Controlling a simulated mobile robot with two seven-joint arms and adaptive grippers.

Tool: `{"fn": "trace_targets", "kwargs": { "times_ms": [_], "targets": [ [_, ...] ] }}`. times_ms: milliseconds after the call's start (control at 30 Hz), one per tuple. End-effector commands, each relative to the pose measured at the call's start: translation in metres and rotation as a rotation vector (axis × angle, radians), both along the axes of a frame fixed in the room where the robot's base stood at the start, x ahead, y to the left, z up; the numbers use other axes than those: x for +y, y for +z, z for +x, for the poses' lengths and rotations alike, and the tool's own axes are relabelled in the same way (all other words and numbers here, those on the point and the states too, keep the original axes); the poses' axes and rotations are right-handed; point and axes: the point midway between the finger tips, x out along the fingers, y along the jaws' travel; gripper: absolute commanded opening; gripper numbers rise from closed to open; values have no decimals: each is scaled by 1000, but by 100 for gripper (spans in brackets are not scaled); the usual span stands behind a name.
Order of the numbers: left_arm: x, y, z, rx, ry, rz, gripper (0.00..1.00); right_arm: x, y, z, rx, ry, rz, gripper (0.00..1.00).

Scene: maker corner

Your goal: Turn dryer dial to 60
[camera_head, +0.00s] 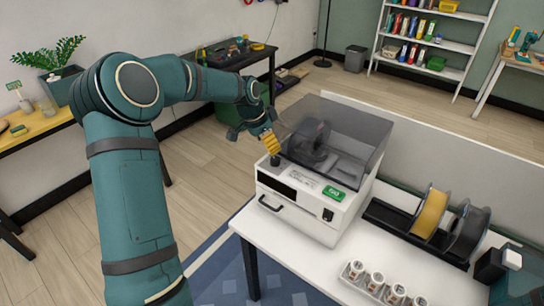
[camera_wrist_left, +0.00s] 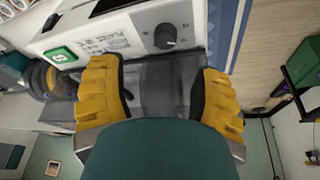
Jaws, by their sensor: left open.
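The dryer (camera_head: 312,207) is a white box with a smoky see-through lid (camera_head: 345,128), standing on the white table. Its dark round dial (camera_head: 275,160) is at the left of its sloped front panel, and it also shows in the left wrist view (camera_wrist_left: 165,37). Small marks surround the dial, too small to read. My left gripper (camera_head: 270,146) has yellow fingers and is just above the dial in the head view. In the left wrist view its fingers (camera_wrist_left: 160,75) are spread and empty, with the dial just beyond the tips, apart from them. My right gripper is not in view.
A green label (camera_head: 334,194) and black switch (camera_head: 327,215) are on the dryer's front, with a drawer handle (camera_head: 270,204) below. Yellow (camera_head: 431,214) and dark (camera_head: 467,235) spools stand to the right. Several small white jars (camera_head: 374,282) sit at the table's front.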

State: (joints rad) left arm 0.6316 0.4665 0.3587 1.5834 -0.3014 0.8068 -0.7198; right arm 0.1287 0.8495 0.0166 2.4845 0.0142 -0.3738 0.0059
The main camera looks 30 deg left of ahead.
Motion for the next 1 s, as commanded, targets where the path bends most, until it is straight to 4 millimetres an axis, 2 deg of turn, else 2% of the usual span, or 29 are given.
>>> {"fn": "trace_targets", "kwargs": {
  "times_ms": [100,300,533,667,1000],
  "targets": [
    [-8,13,-7,1,204,12,64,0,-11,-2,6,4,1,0],
    [-10,33,-19,-27,520,-19,64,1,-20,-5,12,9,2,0],
    [-9,40,-25,-44,665,-52,64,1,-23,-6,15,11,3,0],
    [-9,29,-20,-42,670,-53,64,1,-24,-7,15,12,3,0],
    [-9,-31,4,-40,666,-53,64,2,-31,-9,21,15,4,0]
  ]
}}
